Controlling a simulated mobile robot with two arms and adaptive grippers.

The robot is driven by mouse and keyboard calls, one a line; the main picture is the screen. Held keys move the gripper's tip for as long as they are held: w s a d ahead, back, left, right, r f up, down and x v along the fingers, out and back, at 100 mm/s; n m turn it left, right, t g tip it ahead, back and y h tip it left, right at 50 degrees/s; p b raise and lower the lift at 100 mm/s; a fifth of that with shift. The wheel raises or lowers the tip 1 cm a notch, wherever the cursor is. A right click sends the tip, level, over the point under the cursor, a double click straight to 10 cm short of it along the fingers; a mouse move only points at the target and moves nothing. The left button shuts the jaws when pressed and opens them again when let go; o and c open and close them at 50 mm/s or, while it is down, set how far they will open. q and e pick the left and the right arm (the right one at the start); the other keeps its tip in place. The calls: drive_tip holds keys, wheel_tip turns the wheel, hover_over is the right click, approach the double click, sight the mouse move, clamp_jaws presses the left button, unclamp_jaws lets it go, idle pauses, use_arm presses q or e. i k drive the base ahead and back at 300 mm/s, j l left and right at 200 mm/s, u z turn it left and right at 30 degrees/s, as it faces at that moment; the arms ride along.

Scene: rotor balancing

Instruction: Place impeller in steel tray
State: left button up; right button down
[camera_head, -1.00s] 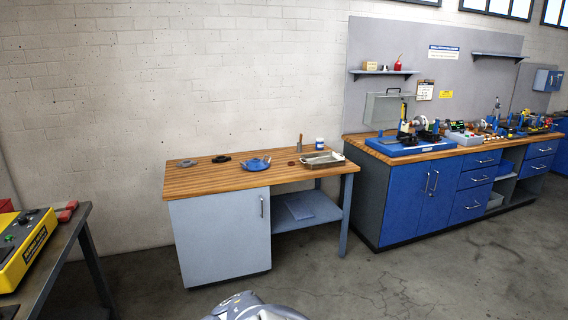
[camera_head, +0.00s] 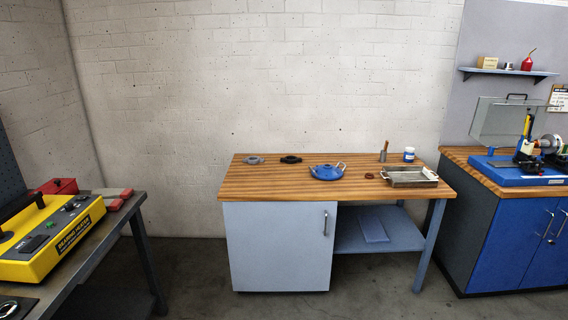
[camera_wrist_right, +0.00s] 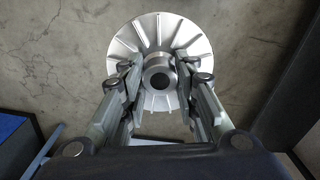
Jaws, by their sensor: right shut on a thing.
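The impeller (camera_wrist_right: 158,34) is a silver disc with radial vanes and a central hub. In the right wrist view my right gripper (camera_wrist_right: 158,72) is shut on its hub, one finger on each side, and holds it above the concrete floor. The steel tray (camera_head: 410,177) is a shallow rectangular metal tray at the right end of the wooden-topped bench. What lies inside it is too small to tell. Neither gripper shows in the head view, and my left gripper is not in view.
The wooden bench (camera_head: 285,184) also holds a blue round pan-like thing (camera_head: 327,172), a dark part (camera_head: 291,159), a grey part (camera_head: 254,160) and a white-and-blue jar (camera_head: 409,154). A yellow machine (camera_head: 50,238) stands left. A blue cabinet (camera_head: 507,238) stands right. Floor before the bench is clear.

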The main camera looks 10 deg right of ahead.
sight(408, 179)
drive_tip(key=i+l+z, duration=0.2)
drive_tip(key=z, duration=0.2)
drive_tip(key=i+l+z, duration=0.5)
drive_tip(key=z, duration=0.25)
drive_tip(key=i+z, duration=0.35)
drive_tip(key=i+l+u, duration=0.25)
drive_tip(key=i, duration=0.35)
drive_tip(key=i+l+u, duration=0.2)
drive_tip(key=i, duration=0.35)
drive_tip(key=i+l+u, duration=0.25)
drive_tip(key=i, duration=0.35)
drive_tip(key=i+l+u, duration=0.6)
drive_tip(key=l, duration=0.2)
drive_tip(key=i+l+u, duration=0.3)
drive_tip(key=l, duration=0.2)
